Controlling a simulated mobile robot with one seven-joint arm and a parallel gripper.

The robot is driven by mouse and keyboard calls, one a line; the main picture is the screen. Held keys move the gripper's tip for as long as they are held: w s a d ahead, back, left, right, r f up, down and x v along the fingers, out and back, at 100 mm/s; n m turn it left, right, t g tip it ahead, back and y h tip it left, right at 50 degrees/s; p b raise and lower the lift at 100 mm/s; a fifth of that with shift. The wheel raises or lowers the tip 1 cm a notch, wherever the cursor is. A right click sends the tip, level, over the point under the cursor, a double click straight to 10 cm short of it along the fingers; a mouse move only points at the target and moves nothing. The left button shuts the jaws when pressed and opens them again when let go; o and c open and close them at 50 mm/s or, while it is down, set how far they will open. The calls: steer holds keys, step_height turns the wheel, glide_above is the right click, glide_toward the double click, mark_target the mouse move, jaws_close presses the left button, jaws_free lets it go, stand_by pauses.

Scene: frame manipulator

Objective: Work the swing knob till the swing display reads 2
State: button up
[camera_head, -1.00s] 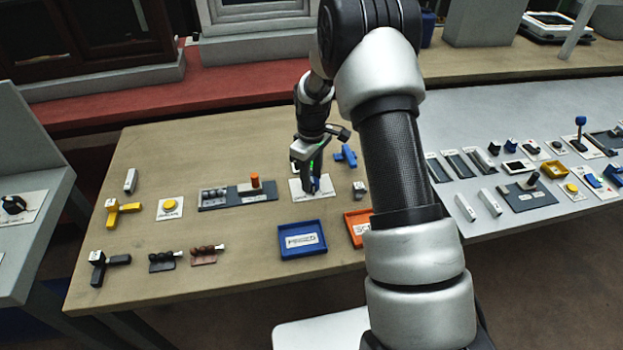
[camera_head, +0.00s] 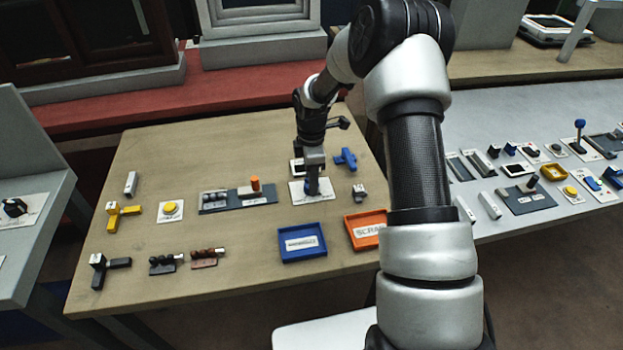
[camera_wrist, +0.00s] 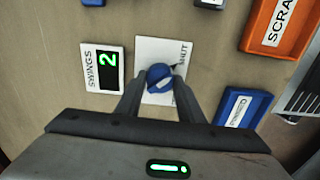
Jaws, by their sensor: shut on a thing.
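The swing knob is a blue knob (camera_wrist: 159,77) on a white plate (camera_wrist: 150,52) with the word SHUT on it. My gripper (camera_wrist: 160,92) is over the plate, with one finger on each side of the knob, shut on it. In the head view my gripper (camera_head: 312,190) points down at the plate (camera_head: 325,193) and mostly hides the knob. The swing display (camera_wrist: 107,71), labelled SWINGS, stands beside the plate and reads a green 2. In the head view the display (camera_head: 297,166) is partly behind my gripper.
A blue tray (camera_head: 303,256) and an orange tray labelled SCRAP (camera_head: 352,237) sit nearer on the wooden table. A blue handle-shaped part (camera_head: 345,158) and a small grey block (camera_head: 359,193) lie to the right. A dark panel with an orange peg (camera_head: 240,204) lies left.

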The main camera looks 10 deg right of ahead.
steer(key=shift+n, duration=0.3)
steer(key=o, duration=1.1)
steer(key=shift+c, duration=0.2)
step_height(320, 180, up, 17)
steer(key=p, duration=0.1)
steer(key=shift+r, duration=0.2)
